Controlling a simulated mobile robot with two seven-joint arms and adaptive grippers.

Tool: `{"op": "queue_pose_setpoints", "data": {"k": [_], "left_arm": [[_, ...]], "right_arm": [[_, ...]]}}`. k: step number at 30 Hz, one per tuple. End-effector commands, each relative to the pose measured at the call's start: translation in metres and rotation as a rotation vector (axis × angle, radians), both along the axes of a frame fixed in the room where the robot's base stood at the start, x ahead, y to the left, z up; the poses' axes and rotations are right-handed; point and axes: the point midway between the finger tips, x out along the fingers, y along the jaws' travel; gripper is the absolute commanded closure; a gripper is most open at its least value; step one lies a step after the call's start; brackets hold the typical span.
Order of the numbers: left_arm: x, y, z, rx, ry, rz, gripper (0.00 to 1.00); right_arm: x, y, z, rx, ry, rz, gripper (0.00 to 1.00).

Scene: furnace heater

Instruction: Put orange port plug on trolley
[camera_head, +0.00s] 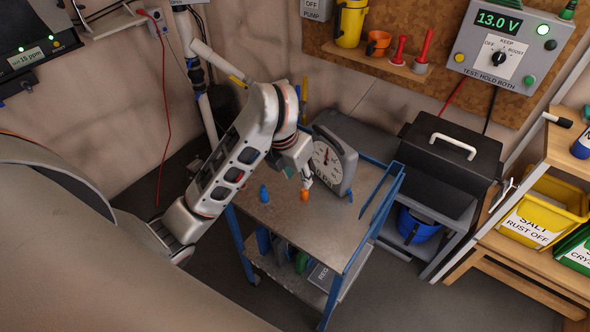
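The orange port plug (304,195) is small and upright, at the top of the blue-framed trolley (310,232). My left arm reaches in from the left over the trolley. My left gripper (306,181) points down, with its fingertips right above or at the top of the orange plug. The fingers are too small to tell whether they are open, or shut on the plug. I cannot tell whether the plug rests on the trolley top or hangs just above it. My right gripper is not in view.
A blue plug (263,194) stands left of the orange one. A grey dial gauge (333,162) stands close behind on the right. The trolley's front top is clear. A black case (450,150) and a wooden shelf with a yellow bin (548,208) are at the right.

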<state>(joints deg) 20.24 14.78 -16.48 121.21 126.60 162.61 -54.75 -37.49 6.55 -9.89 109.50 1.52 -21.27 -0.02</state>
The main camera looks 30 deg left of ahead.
Motion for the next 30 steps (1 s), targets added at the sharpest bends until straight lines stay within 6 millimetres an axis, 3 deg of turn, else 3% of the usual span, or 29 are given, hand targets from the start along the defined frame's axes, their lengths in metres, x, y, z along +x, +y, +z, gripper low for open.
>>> {"op": "queue_pose_setpoints", "data": {"k": [9, 30], "left_arm": [[-0.007, 0.002, 0.022, 0.002, -0.001, -0.001, 0.69], [-0.008, 0.003, 0.025, 0.006, -0.002, 0.002, 0.69]], "right_arm": [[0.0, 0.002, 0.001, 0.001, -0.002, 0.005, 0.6], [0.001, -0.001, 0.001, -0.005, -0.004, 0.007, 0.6]]}}
